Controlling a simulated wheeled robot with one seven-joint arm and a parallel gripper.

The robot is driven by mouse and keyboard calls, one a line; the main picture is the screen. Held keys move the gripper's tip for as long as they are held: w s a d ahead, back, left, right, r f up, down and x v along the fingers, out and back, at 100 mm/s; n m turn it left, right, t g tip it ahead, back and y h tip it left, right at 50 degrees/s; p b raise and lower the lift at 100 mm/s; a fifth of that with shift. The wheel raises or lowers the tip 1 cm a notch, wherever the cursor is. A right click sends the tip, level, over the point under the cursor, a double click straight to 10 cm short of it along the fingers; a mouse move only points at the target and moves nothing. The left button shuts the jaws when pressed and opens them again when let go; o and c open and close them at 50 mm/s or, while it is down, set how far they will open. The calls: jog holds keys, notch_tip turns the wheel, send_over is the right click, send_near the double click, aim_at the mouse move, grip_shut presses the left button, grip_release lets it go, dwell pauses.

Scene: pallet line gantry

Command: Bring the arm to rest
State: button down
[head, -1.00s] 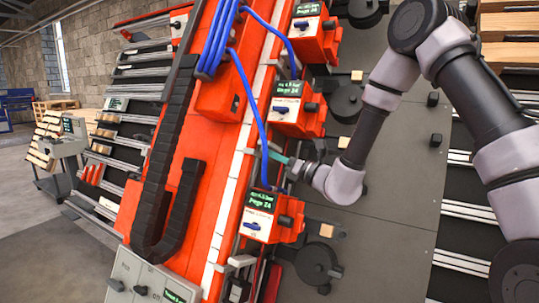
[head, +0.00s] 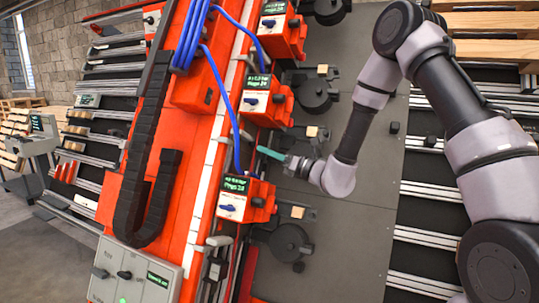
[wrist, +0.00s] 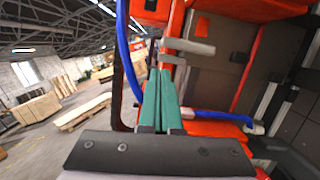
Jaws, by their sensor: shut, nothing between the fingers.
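My gripper (head: 270,153) hangs beside the orange gantry beam (head: 185,175), just above and right of the lowest orange unit with a green display (head: 246,200). In the wrist view its two teal fingers (wrist: 160,98) lie together, shut and empty. A blue hose (wrist: 125,55) runs left of the fingers there, and orange parts lie behind and right of them. My arm bends at an elbow and reaches in from the right of the head view. Whether the fingertips touch anything is hard to tell.
Two more orange units, the middle one (head: 265,98) and the upper one (head: 280,28), line the beam. Blue hoses (head: 232,85) run down to them. Black round parts (head: 318,93) stand over the grey panel (head: 350,235). A control box (head: 135,272) is at lower left.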

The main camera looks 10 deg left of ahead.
jog(key=s+d+r+n+g+h, duration=0.2)
jog(key=s+d+r+n+g, duration=0.25)
jog(key=s+n, duration=0.35)
jog(key=s+d+r+n+g+h, duration=0.3)
jog(key=s+r+n+g, duration=0.25)
jog(key=s+n, duration=0.3)
jog(key=s+d+r+n+t+h, duration=0.1)
jog(key=s+d+n+t+h, duration=0.1)
jog(key=d, duration=0.6)
jog(key=s+d+r+n+t+h, duration=0.2)
jog(key=d+h, duration=0.4)
jog(key=d, duration=0.3)
jog(key=s+d+r+n+t+h, duration=0.2)
jog(key=s+d+n+t+h, duration=0.1)
jog(key=d, duration=0.6)
jog(key=shift+s+r+t+h, duration=0.15)
jog(key=shift+s+t+h, duration=0.25)
jog(key=shift+s+t, duration=0.4)
jog(key=shift+w, duration=0.15)
